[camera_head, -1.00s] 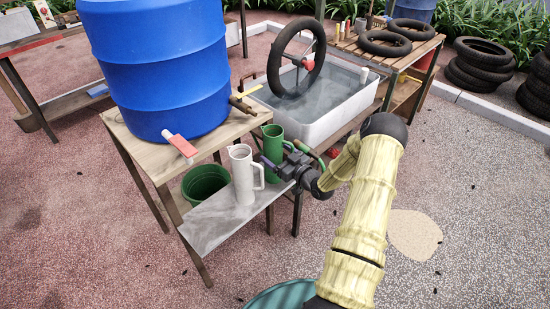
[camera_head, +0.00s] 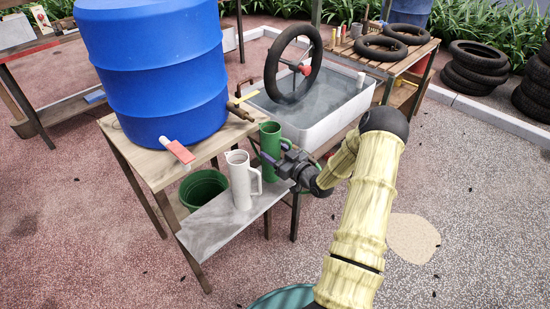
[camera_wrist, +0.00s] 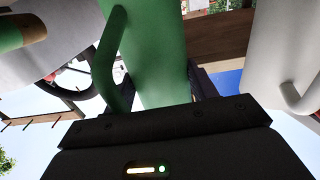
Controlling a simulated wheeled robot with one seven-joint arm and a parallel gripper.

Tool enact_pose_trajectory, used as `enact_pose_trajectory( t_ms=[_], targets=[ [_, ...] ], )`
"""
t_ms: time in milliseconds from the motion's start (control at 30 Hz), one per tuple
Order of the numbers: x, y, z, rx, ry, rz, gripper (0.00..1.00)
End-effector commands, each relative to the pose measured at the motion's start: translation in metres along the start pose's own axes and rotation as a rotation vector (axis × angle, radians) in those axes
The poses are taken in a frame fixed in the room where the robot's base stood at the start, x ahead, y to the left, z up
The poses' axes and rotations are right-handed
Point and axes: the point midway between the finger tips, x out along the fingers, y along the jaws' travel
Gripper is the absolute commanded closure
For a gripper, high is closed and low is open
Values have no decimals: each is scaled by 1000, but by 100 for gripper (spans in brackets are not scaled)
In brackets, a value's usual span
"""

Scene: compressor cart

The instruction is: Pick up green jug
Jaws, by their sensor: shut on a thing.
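The green jug (camera_head: 270,140) stands upright at the right end of the grey shelf, just right of the white jug (camera_head: 240,180). My gripper (camera_head: 275,160) reaches it from the right and is shut on it. In the wrist view the green jug (camera_wrist: 155,55) fills the middle between the dark jaws, with its handle (camera_wrist: 108,65) to the left. The white jug (camera_wrist: 285,50) shows at the right edge there.
A white water tub (camera_head: 325,135) with a wheel lies behind. Open ground lies to the right.

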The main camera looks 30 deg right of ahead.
Motion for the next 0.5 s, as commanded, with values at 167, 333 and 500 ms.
enact_pose_trajectory(
  t_ms=[167,333,500],
  targets=[
    [-43,2,4,4,-5,6,67],
    [-90,2,3,2,-5,7,67],
    [-135,1,3,4,-5,7,67]
  ],
)
